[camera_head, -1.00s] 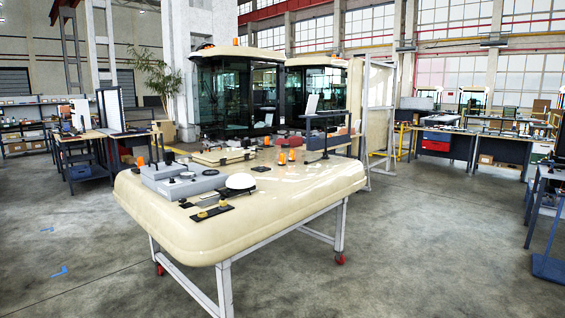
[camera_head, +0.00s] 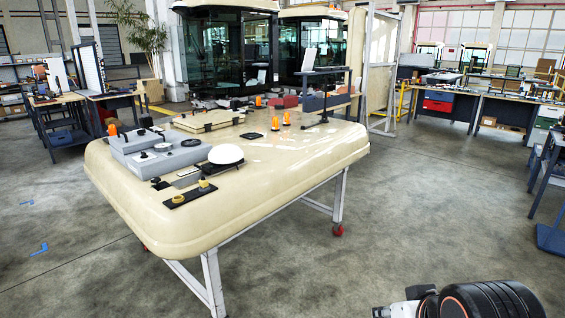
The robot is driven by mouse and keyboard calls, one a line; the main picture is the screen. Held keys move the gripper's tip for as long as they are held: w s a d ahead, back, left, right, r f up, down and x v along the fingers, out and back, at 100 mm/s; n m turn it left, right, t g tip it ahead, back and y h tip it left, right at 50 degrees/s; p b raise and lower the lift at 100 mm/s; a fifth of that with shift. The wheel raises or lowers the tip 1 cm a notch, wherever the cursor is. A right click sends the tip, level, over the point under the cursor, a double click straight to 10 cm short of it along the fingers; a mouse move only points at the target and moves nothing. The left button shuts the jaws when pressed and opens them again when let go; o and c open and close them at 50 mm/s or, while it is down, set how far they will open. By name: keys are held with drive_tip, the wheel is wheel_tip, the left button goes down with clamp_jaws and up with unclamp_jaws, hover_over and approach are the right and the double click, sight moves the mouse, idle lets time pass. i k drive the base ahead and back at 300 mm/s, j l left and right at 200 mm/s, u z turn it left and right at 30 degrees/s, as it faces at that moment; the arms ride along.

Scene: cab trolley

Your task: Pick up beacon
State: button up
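Two orange beacons stand upright on the cream cab roof (camera_head: 270,185) of the trolley: one (camera_head: 275,124) and, just right of it, another (camera_head: 287,118). A smaller orange beacon (camera_head: 258,101) shows farther back. Another orange piece (camera_head: 112,130) stands at the roof's left edge, partly hidden behind the grey box. Part of my arm shows at the bottom right, well apart from the roof and the beacons. My gripper's fingers do not show.
The roof also holds a grey box unit (camera_head: 155,158), a white dome (camera_head: 226,155), a cream hatch (camera_head: 208,120) and a dark raised stand (camera_head: 323,90). Its frame has legs and red wheels (camera_head: 338,230). Open floor lies right of it; workbenches (camera_head: 500,98) stand at the back right.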

sight(274, 127)
drive_tip(key=i+l+z, duration=0.2)
drive_tip(key=i, duration=0.4)
drive_tip(key=i+j+z, duration=0.2)
drive_tip(key=i, duration=0.35)
drive_tip(key=i+z, duration=0.25)
drive_tip(key=i, duration=0.35)
drive_tip(key=i+j+z, duration=0.2)
drive_tip(key=i, duration=0.35)
drive_tip(key=i+u, duration=0.25)
drive_tip(key=i, duration=0.15)
drive_tip(key=i+l+u, duration=0.1)
drive_tip(key=i+u, duration=0.2)
drive_tip(key=i, duration=0.15)
drive_tip(key=i+l+u, duration=0.25)
drive_tip(key=i, duration=0.15)
